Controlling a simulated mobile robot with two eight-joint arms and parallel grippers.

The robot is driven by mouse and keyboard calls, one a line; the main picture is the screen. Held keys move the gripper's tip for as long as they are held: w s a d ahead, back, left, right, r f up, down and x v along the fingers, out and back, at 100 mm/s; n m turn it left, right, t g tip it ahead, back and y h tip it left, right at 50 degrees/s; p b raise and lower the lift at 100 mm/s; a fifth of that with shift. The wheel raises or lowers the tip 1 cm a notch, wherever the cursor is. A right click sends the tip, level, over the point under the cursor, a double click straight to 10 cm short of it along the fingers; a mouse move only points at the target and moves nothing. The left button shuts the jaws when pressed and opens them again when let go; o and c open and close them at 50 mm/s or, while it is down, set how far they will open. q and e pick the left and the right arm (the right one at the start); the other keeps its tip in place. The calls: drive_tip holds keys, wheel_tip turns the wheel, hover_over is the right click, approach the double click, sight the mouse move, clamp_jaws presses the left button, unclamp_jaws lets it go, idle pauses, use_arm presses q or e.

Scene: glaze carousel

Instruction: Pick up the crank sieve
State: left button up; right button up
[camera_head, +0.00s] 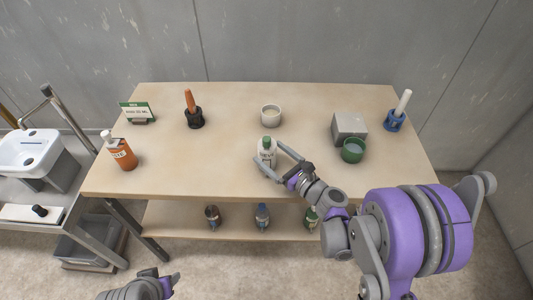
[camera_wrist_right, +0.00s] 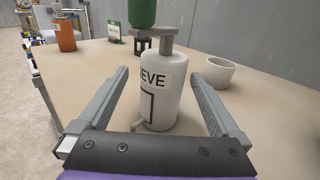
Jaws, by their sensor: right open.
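The crank sieve (camera_head: 267,153) is a white upright cylinder with a green knob on top, standing near the middle of the table. In the right wrist view the sieve (camera_wrist_right: 160,101) shows a label reading "EVE", a grey crank arm under the green knob and a small spout low down. My right gripper (camera_wrist_right: 160,78) is open, with one finger on each side of the sieve and visible gaps to both. In the head view the right gripper (camera_head: 270,156) reaches it from the front right. My left gripper (camera_head: 165,279) is low at the bottom edge, away from the table.
On the table (camera_head: 210,165) stand an orange bottle (camera_head: 122,154), a green sign (camera_head: 138,111), a black holder (camera_head: 195,118), a white cup (camera_head: 271,115), a grey block (camera_head: 349,128), a green cup (camera_head: 353,151) and a blue holder (camera_head: 394,121). Bottles stand on the lower shelf (camera_head: 180,219).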

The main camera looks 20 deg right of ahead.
sight(261, 143)
drive_tip(key=x, duration=0.5)
drive_tip(key=shift+w+r+p, duration=0.25)
drive_tip(key=shift+w+p, duration=0.15)
drive_tip(key=shift+w, duration=0.05)
drive_tip(key=shift+s, duration=0.1)
drive_tip(key=c, duration=1.5)
